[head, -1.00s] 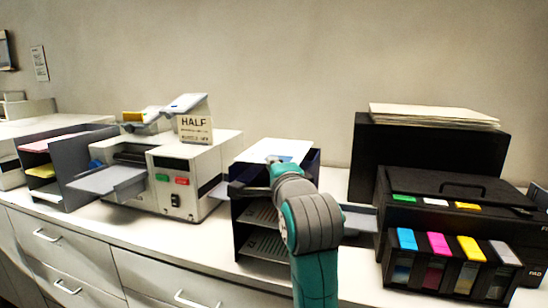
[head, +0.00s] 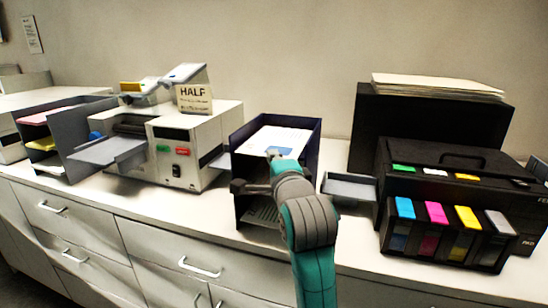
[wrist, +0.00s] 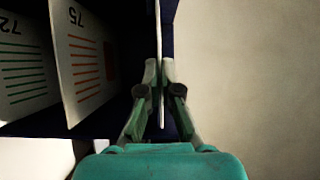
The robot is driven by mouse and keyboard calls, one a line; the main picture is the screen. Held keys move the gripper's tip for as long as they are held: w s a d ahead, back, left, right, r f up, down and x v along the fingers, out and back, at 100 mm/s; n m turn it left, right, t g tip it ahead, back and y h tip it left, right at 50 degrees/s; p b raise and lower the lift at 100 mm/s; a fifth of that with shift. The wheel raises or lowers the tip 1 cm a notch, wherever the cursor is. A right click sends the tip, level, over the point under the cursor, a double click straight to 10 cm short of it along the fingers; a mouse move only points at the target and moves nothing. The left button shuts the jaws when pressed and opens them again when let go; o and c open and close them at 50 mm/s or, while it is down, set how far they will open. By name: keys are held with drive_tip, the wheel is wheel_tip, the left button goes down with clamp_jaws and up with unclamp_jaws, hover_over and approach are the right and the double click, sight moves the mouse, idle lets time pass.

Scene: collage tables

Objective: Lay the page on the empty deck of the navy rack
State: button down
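The navy rack (head: 312,140) stands on the counter in the middle of the head view. The page (head: 278,138), white with a blue patch, is at the rack's top level between its side walls. In the wrist view the page (wrist: 158,45) shows edge-on as a thin pale strip between the fingertips of my gripper (wrist: 160,78), which is shut on it. I cannot tell whether the page touches the deck below. Two other pages, marked 75 (wrist: 85,55) and 72 (wrist: 25,70), lie on lower decks. My arm hides part of the rack's front.
Left of the rack is a cream machine (head: 215,125) with a HALF sign; further left is a grey rack (head: 70,155) with coloured sheets. On the right are a small grey tray (head: 349,187) and a black printer (head: 450,175). A bare counter strip runs along the front.

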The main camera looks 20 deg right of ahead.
drive_tip(key=c, duration=1.2)
unclamp_jaws()
drive_tip(key=shift+c, duration=0.2)
drive_tip(key=shift+s, duration=0.1)
drive_tip(key=s+a, duration=0.1)
drive_tip(key=s, duration=1)
drive_tip(key=shift+s, duration=0.4)
drive_tip(key=s+f+n+g+y, duration=0.1)
drive_tip(key=s+f+n, duration=0.3)
drive_tip(key=f, duration=0.6)
drive_tip(key=s+f+n, duration=0.3)
drive_tip(key=s+f, duration=0.2)
drive_tip(key=f, duration=0.4)
drive_tip(key=s+f+n+g+y, duration=0.1)
drive_tip(key=s+f+n, duration=0.3)
drive_tip(key=f, duration=0.6)
drive_tip(key=s+f+n, duration=0.4)
drive_tip(key=s, duration=1)
drive_tip(key=s+d+f+n+g, duration=0.1)
drive_tip(key=s+f+n, duration=0.3)
drive_tip(key=s, duration=1)
drive_tip(key=shift+s, duration=0.4)
